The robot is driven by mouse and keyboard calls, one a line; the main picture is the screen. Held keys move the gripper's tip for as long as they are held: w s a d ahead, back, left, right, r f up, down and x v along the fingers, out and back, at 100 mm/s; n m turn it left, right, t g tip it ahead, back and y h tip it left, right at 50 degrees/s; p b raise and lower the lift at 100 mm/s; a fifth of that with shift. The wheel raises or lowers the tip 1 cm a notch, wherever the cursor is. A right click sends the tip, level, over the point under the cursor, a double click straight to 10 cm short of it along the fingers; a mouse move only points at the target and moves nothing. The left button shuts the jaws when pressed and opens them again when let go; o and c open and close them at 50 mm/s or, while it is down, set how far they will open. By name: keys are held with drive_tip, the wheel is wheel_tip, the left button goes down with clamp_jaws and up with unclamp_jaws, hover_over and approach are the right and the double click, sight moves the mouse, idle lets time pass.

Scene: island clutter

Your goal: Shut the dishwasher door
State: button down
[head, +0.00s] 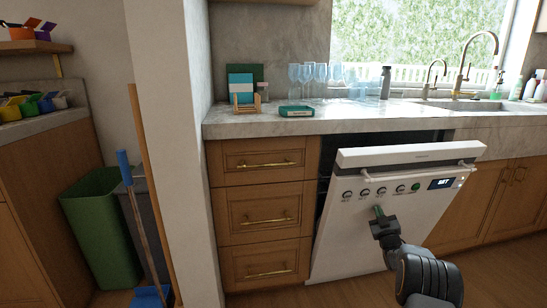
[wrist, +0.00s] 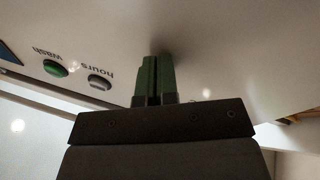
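The white dishwasher door (head: 368,226) is partly open in the head view, its top tilted out from the counter, with a dark gap behind it. A bar handle (head: 420,172) runs along its upper front, above a row of knobs and a small display. My gripper (head: 379,212) is at the front of the door, below the knobs. In the wrist view its green fingers (wrist: 153,80) are together with nothing between them, at or very close to the white door panel (wrist: 215,45). I cannot tell for certain whether they touch it.
Wooden drawers (head: 264,220) stand left of the dishwasher and wooden cabinets (head: 490,200) right of it. The marble counter (head: 262,126) above holds glasses, a bottle and a green box (head: 296,111). A green bin (head: 100,225) and a broom stand at the left.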

drive_tip(key=w+a+r, duration=0.1)
drive_tip(key=w+r, duration=0.6)
drive_tip(key=w, duration=0.1)
drive_tip(key=shift+a+p, duration=0.25)
drive_tip(key=shift+p, duration=0.1)
idle(6.5)
